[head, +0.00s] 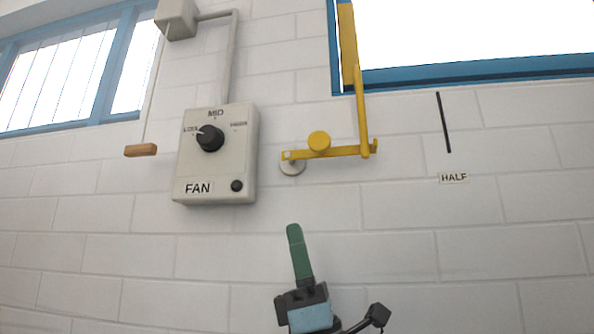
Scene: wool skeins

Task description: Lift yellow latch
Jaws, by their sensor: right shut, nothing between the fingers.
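The yellow latch (340,152) is a near-level bar on the white wall. It has a round yellow knob (319,141) near its left part. A yellow rod (362,110) rises from its right end to the window frame. A pale round piece (292,168) sits at the bar's left end. My right gripper (293,229) is below the latch, pointing up, with green fingers shut together and empty. It appears apart from the latch in the picture; its distance from the wall is hard to tell. My left gripper is not in view.
A FAN control box (222,180) with a black dial (210,138) stands out from the wall left of the latch. A wooden pull handle (141,150) hangs on a cord further left. A HALF label (454,177) and a black mark (443,122) are at right. The lower wall is bare.

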